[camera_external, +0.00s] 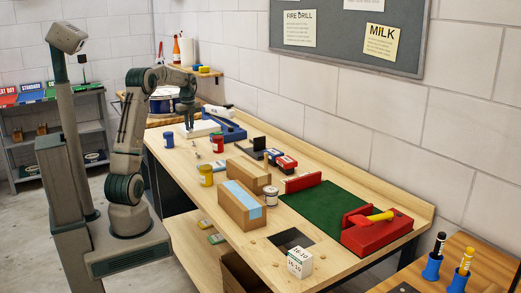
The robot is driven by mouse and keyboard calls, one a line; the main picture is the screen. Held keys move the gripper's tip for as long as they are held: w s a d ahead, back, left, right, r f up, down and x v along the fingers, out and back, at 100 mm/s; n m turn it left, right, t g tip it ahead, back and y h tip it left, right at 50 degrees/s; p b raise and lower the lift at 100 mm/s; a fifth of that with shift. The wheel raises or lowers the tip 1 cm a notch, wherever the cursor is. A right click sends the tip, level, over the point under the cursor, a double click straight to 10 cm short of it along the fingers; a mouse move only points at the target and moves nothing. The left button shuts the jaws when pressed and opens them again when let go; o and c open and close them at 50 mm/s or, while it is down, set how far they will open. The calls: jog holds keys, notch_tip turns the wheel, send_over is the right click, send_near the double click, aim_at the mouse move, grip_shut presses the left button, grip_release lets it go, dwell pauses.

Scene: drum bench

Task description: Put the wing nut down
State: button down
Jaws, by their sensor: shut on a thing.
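My gripper (189,127) is at the far end of the wooden bench (160,152), pointing down. It is low over the bench top, beside a white flat block (207,127). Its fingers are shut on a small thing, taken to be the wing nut. The wing nut itself is too small to make out in this view. Whether it touches the surface below cannot be told.
A blue tool or tray (233,133) lies right of the gripper.

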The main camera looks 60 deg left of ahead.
notch_tip(320, 180, up, 2)
jog(key=shift+w+r, duration=0.1)
jog(key=w+d+p, duration=0.1)
jog(key=w+d, duration=0.9)
jog(key=d, duration=0.4)
jog(key=w+d+p, duration=0.1)
jog(key=w+d, duration=0.9)
jog(key=d, duration=0.5)
jog(key=s+d+p, duration=0.1)
jog(key=d, duration=3.5)
jog(key=shift+m, duration=0.3)
jog(key=w+a+f+p, duration=0.1)
jog(key=w+a+f, duration=0.1)
jog(key=f, duration=0.2)
jog(key=w+a+f+p, duration=0.1)
jog(key=w+a+f, duration=0.2)
jog(key=f, duration=0.1)
jog(key=w+a+f+p, duration=0.2)
jog(key=w+f, duration=0.1)
jog(key=f, duration=0.1)
jog(key=shift+a+f, duration=0.2)
jog(key=shift+a, duration=0.2)
jog(key=shift+w+f+p, duration=0.1)
jog(key=shift+f+p, duration=0.55)
jog(key=shift+f, duration=1.45)
